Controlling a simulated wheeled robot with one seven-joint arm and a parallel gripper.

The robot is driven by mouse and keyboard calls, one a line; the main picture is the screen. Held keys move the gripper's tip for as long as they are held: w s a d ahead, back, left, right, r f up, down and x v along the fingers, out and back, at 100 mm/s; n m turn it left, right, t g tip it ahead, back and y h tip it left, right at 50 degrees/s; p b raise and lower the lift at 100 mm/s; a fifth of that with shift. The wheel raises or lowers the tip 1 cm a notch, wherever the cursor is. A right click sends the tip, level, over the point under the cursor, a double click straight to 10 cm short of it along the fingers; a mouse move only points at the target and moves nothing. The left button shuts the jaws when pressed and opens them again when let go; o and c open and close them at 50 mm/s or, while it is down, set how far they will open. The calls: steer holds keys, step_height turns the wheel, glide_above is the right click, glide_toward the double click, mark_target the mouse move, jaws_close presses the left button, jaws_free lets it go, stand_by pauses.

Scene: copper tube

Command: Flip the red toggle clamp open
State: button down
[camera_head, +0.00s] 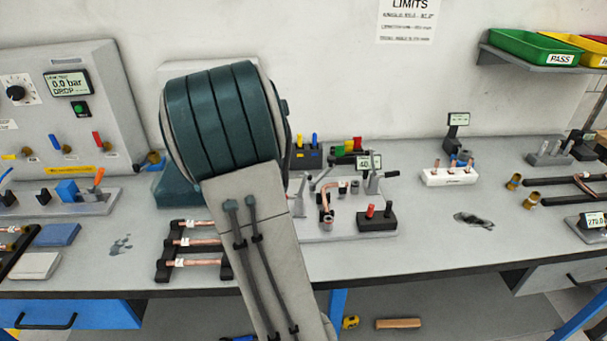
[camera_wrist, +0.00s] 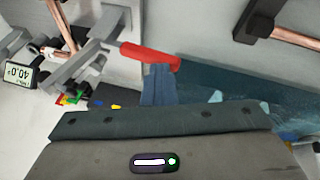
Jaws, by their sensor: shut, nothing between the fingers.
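The toggle clamp's red handle (camera_wrist: 148,55) shows in the wrist view, at the end of a grey metal lever (camera_wrist: 80,68) beside the fixture plate. In the head view my arm hides the gripper and the red handle. The fixture plate (camera_head: 340,226) shows there to the right of my arm, with a bent copper tube (camera_head: 326,203) on it.
A black rack (camera_head: 168,262) with copper tubes stands left of my arm and also shows in the wrist view (camera_wrist: 258,22). A display reading 40 (camera_wrist: 20,73) stands by the fixture. A white block (camera_head: 448,178) with copper pieces stands to the right. The bench front beyond the fixture is fairly clear.

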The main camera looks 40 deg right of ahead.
steer(key=shift+s+a+f, duration=0.15)
steer(key=shift+a+f, duration=0.3)
steer(key=shift+f, duration=0.15)
steer(key=w+a+r, duration=0.1)
steer(key=a+r, duration=0.5)
steer(key=r, duration=0.5)
steer(key=shift+w+a+r, duration=0.15)
steer(key=shift+w+a, duration=0.05)
steer(key=shift+a, duration=0.1)
